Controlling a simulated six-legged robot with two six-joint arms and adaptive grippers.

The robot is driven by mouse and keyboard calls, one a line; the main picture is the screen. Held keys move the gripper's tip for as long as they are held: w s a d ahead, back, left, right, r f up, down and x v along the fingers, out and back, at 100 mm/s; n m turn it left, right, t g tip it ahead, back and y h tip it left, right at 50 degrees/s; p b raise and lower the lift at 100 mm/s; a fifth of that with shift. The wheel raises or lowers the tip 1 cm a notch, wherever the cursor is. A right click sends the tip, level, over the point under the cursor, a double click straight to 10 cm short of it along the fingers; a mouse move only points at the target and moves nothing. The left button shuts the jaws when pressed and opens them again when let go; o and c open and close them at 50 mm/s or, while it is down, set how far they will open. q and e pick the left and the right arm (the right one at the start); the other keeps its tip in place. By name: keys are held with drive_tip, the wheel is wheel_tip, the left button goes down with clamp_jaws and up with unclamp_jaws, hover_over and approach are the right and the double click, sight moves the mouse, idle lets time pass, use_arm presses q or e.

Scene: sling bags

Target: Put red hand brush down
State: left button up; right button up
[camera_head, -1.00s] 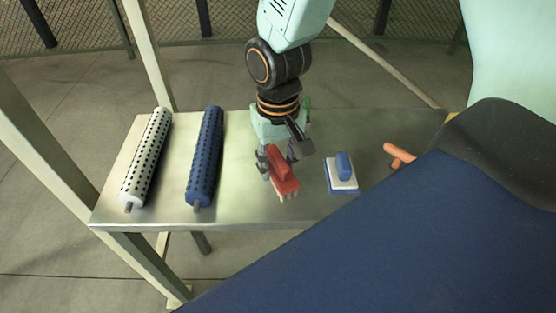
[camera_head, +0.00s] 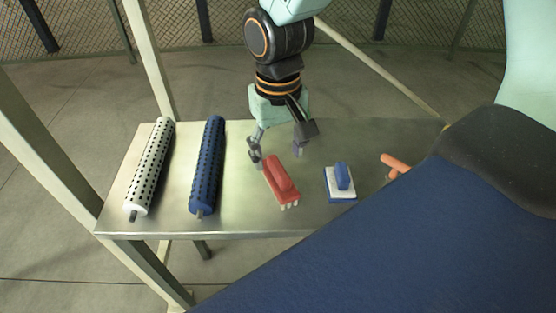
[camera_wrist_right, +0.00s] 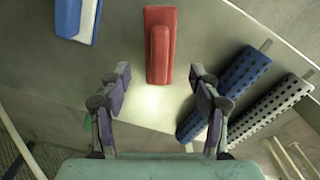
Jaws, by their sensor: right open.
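The red hand brush (camera_head: 280,179) lies on the metal table (camera_head: 240,216), between the blue roller and the blue-and-white brush, with its pale bristles showing at the near end. My right gripper (camera_head: 277,152) is open and empty, just behind and above the brush. In the right wrist view the red hand brush (camera_wrist_right: 160,45) lies ahead of and between the spread fingers of my right gripper (camera_wrist_right: 162,90), apart from both. My left gripper is not in view.
A white perforated roller (camera_head: 151,168) and a blue perforated roller (camera_head: 207,166) lie at the table's left. A blue-and-white brush (camera_head: 341,182) and an orange handle (camera_head: 395,165) are to the right. A large dark blue surface covers the lower right.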

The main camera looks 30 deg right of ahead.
sight(279, 168)
wheel_tip(279, 168, up, 6)
drive_tip(key=shift+p, duration=0.7)
drive_tip(key=shift+s, duration=0.15)
